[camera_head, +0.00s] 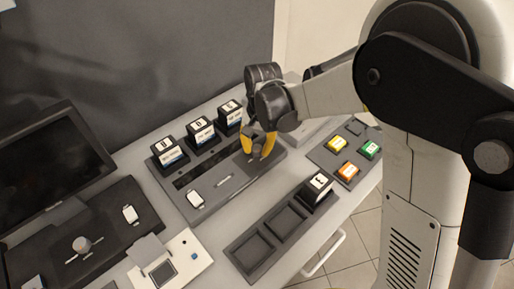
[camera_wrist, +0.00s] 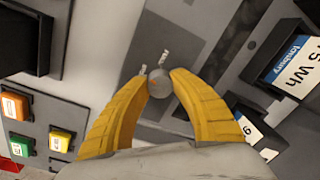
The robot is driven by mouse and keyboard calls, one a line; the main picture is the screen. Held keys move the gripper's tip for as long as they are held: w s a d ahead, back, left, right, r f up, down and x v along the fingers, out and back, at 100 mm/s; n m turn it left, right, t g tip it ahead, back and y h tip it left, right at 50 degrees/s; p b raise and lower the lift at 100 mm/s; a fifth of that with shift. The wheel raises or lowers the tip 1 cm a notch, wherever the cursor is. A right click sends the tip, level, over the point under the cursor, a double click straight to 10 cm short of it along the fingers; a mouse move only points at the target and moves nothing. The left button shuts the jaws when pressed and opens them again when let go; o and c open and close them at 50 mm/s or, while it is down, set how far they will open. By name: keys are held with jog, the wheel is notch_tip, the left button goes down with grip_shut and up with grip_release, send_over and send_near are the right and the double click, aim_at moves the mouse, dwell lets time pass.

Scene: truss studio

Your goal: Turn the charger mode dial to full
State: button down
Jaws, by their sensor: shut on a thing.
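The charger (camera_head: 230,187) is a long grey unit with a dark strip, lying across the counter. My gripper (camera_head: 258,150) is over its right end, fingers pointing down. In the wrist view, my yellow fingers (camera_wrist: 164,80) are closed around a small round grey knob, the mode dial (camera_wrist: 160,86). Small pale marks (camera_wrist: 164,57) lie on the panel beside the knob. My fingers and wrist mostly hide the dial in the head view. I cannot read the mode labels or tell which setting the dial points to.
Several labelled batteries (camera_head: 200,131) stand along the charger's back. A tray (camera_head: 262,240) at the front holds one battery (camera_head: 318,187). Coloured buttons (camera_head: 348,171) are to the right. Another round knob (camera_head: 82,244) sits on the black panel at left, near a monitor (camera_head: 52,160).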

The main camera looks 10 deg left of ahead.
aim_at(257, 150)
jog(key=m, duration=0.5)
jog(key=shift+m, duration=0.3)
jog(key=m, duration=0.4)
jog(key=shift+m, duration=0.4)
jog(key=shift+t, duration=0.3)
jog(key=c, duration=1.1)
grip_release()
jog(key=shift+o, duration=0.3)
jog(key=shift+r, duration=0.1)
notch_tip(257, 150, up, 12)
jog(key=shift+s, duration=0.3)
